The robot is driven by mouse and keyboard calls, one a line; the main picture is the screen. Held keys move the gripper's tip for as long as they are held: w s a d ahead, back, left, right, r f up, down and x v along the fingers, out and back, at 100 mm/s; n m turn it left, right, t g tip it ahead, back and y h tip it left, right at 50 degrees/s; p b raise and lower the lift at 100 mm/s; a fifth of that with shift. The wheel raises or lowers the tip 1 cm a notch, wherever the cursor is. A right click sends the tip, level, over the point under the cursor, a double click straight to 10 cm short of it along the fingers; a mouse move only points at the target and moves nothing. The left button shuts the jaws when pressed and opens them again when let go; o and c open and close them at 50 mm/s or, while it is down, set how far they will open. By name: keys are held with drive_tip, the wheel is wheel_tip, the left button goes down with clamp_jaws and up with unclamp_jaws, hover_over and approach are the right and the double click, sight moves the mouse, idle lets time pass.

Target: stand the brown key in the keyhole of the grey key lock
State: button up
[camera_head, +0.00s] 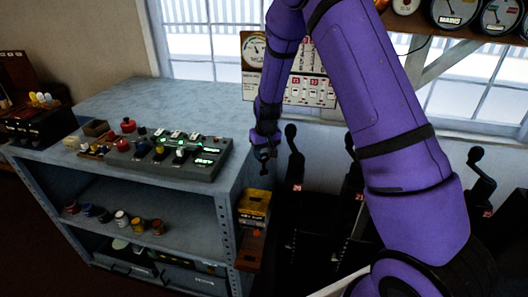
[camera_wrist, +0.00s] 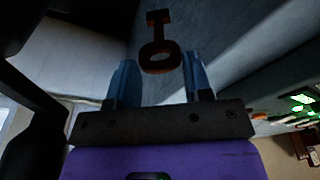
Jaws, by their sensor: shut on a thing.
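My gripper (camera_head: 263,156) hangs at the right edge of the shelf unit's top, to the right of the grey console. In the wrist view its two blue fingers (camera_wrist: 160,62) stand either side of the ring-shaped bow of the brown key (camera_wrist: 160,41). They are shut on the key, and its shaft points away from the fingers. In the head view the key is too small and dark to tell. The grey console (camera_head: 205,170) carries knobs and green lights. I cannot pick out the grey key lock or its keyhole for sure.
The shelf unit's top (camera_head: 120,100) has bare room behind the console. A small open box (camera_head: 95,128) stands left of it. Black levers (camera_head: 293,150) rise to the right of my gripper. A yellow box (camera_head: 254,203) is on the shelf unit's side.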

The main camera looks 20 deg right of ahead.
drive_tip(key=shift+a, duration=0.15)
drive_tip(key=shift+s+a+r, duration=0.2)
drive_tip(key=shift+s+a, duration=0.05)
drive_tip(key=shift+s, duration=0.15)
drive_tip(key=s+a+r+m+h, duration=0.1)
drive_tip(key=s+a+r+m, duration=0.45)
drive_tip(key=s+m, duration=0.2)
wheel_tip(320, 180, down, 6)
drive_tip(key=shift+s+a, duration=0.25)
drive_tip(key=shift+a, duration=0.2)
idle(0.4)
wheel_tip(320, 180, down, 6)
drive_tip(key=shift+f, duration=0.2)
idle(2.5)
drive_tip(key=o, duration=1.3)
drive_tip(key=shift+c, duration=0.2)
